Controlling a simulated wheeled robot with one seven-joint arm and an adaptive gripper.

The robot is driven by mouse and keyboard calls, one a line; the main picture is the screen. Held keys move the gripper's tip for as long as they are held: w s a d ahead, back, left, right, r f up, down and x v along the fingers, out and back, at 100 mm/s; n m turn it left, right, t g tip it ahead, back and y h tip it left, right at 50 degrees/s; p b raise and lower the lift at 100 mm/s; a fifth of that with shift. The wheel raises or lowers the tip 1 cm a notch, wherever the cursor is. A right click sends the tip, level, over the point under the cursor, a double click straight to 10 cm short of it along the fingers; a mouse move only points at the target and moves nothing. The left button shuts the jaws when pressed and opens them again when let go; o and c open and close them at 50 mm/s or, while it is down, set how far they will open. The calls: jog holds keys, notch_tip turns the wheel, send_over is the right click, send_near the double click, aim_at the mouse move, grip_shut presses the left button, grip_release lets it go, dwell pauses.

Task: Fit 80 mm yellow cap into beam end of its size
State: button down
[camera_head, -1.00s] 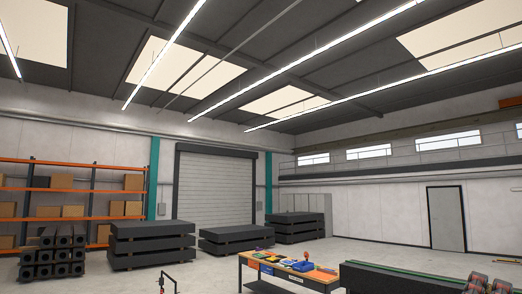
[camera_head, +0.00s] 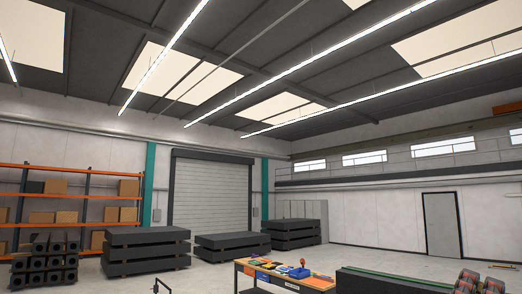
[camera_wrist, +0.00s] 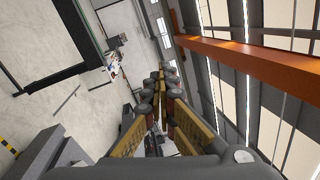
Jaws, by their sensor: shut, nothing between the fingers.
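My gripper (camera_wrist: 164,88) is shut and empty in the wrist view, its fingers together and clear of any object. I cannot make out a yellow 80 mm cap in either view. Small coloured items lie on the workbench (camera_head: 266,281) in the head view, among them a blue one (camera_head: 299,272) with red on top, too small to identify. Dark square-section pieces with round openings in their ends (camera_head: 45,263) are stacked at the far left. I cannot tell whether any of them is the beam for the cap.
Dark slab stacks (camera_head: 147,252) and (camera_head: 232,246) stand before the roller door. A long dark block (camera_head: 385,286) with a green strip is at lower right, beside reddish cylinders (camera_head: 467,280). Orange shelving (camera_head: 70,168) lines the left wall. Open floor (camera_head: 345,256) lies behind the workbench.

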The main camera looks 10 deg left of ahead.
jog(key=shift+s+a+r, duration=0.1)
jog(key=shift+s+r, duration=0.05)
jog(key=shift+s+a+r, duration=0.2)
jog(key=shift+s, duration=0.05)
jog(key=shift+s+a+r+m, duration=0.3)
jog(key=shift+s+a+r, duration=0.2)
jog(key=shift+s, duration=0.2)
jog(key=shift+s+a+r, duration=0.15)
jog(key=shift+s+r, duration=0.05)
jog(key=shift+r, duration=0.05)
jog(key=shift+s+a+r+m, duration=0.3)
jog(key=shift+s+a+r, duration=0.25)
jog(key=shift+s, duration=0.15)
jog(key=shift+s+a+r+b, duration=0.1)
jog(key=shift+s+r+b, duration=0.1)
jog(key=shift+b, duration=0.1)
jog(key=shift+s+a+r, duration=0.35)
jog(key=shift+s, duration=0.1)
jog(key=shift+s+a+r+m, duration=0.15)
jog(key=shift+s+r+m, duration=0.05)
jog(key=shift+s+m, duration=0.1)
jog(key=shift+s+a+r, duration=0.35)
jog(key=shift+s+r, duration=0.05)
